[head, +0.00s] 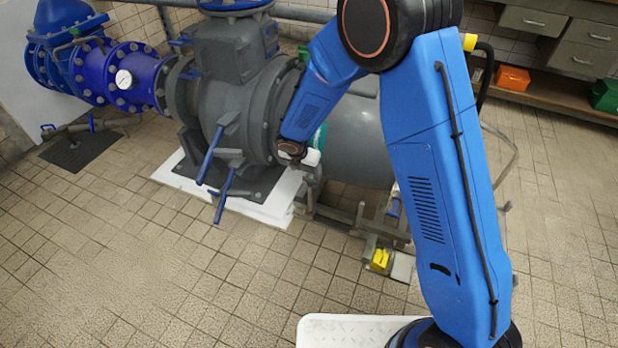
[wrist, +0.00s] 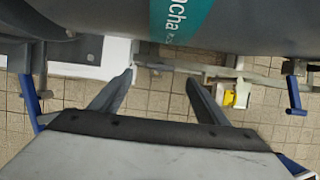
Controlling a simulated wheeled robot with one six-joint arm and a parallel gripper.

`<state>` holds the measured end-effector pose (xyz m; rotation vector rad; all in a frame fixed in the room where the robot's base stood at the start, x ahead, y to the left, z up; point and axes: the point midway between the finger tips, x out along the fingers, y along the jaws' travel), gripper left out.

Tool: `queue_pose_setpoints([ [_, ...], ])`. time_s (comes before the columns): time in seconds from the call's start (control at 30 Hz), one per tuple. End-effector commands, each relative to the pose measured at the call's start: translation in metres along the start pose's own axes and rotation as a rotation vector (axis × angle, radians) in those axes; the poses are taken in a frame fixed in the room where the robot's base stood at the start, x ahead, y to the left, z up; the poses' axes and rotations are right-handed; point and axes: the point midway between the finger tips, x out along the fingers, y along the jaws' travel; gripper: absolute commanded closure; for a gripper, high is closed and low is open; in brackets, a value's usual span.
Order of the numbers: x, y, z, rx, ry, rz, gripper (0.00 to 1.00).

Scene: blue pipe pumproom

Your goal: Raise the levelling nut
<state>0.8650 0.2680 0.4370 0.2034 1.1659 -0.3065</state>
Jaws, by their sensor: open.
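My gripper (wrist: 160,78) is open in the wrist view, its two dark fingers spread with only tiled floor and pipework between and beyond them. In the head view my gripper (head: 305,165) is small and partly hidden by my wrist, beside the large grey pipe body. I cannot make out a levelling nut in either view. A low pipe frame (head: 335,213) runs under the grey cylinder; it also shows in the wrist view (wrist: 190,68) beyond the fingertips. A yellow block (head: 380,259) sits at its right end, and shows in the wrist view (wrist: 241,94) right of the fingers.
A grey cylinder (head: 360,140) with a teal label spans the top of the wrist view (wrist: 240,25). Blue lever handles (head: 225,195) stick out from the grey valve body (head: 230,100). The tiled floor (head: 150,270) at front left is clear. A shelf stands at the back right.

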Motion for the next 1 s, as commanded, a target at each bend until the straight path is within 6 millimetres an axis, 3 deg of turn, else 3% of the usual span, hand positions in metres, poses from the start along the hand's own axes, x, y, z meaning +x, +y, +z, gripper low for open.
queue_pose_setpoints([
  [0.3,0.053,-0.001,-0.001,0.000,0.002,-0.002,0.31],
  [0.5,0.073,0.000,0.000,0.001,0.001,-0.001,0.31],
  [0.93,0.081,0.000,0.000,0.002,0.000,0.001,0.31],
  [1.0,0.081,0.000,0.000,0.002,0.000,0.001,0.46],
])
